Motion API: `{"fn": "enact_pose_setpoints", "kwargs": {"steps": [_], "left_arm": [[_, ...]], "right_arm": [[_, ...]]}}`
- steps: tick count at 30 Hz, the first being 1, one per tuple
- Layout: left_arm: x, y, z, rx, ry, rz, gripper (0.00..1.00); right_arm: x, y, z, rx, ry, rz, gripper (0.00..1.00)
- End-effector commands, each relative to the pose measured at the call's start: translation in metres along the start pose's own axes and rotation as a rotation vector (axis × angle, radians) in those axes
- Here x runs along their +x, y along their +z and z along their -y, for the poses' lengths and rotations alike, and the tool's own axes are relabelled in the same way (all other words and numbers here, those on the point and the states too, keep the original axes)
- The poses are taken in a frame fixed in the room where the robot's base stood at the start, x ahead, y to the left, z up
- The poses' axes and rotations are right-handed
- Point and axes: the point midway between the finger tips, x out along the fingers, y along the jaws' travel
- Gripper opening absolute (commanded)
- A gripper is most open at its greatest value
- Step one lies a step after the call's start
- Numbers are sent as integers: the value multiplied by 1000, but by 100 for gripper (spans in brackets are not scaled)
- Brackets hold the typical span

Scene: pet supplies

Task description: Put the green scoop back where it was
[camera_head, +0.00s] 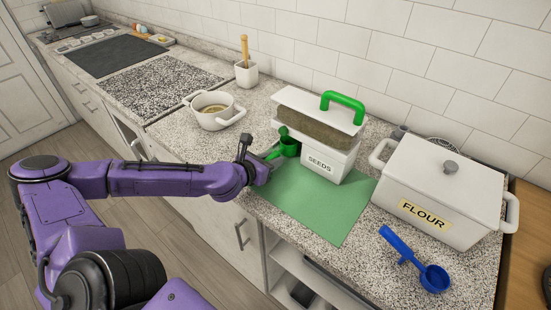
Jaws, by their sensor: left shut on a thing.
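The green scoop (289,148) is at the left side of the white seeds box (335,168), above the back left part of the green mat (306,205). Its bowl is close to the box wall; I cannot tell whether they touch. My left gripper (264,160) comes in from the left and is shut on the scoop's handle, which points towards it. My right gripper is not in view.
A white flour pot (452,190) with its lid on stands at the right. A blue scoop (434,278) lies in front of it. A white pot (212,122) and a utensil cup (246,75) stand to the back left. The mat's front is clear.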

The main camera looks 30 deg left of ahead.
Motion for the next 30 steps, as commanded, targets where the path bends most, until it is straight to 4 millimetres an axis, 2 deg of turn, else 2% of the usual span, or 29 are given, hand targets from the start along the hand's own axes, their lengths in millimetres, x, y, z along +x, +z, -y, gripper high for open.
{"fn": "enact_pose_setpoints", "kwargs": {"steps": [5, 6, 8, 9, 16, 20, 23, 30], "left_arm": [[3, -4, 1, 2, -3, 2, 0], [3, -3, 1, 2, -3, 2, 30], [2, -2, 1, 2, -3, 2, 50], [2, -2, 1, 2, -3, 2, 53], [2, -2, 1, 2, -2, 2, 53], [-3, 4, 1, 0, -2, 2, 53], [-18, 4, 0, -5, -1, 3, 53], [-73, 4, 0, -8, 1, 1, 53]], "right_arm": [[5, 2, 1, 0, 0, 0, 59], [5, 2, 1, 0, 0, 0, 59], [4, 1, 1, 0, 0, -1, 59], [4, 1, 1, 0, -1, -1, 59], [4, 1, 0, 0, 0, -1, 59], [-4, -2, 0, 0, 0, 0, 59], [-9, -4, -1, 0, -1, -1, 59], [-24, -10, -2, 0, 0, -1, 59]]}}
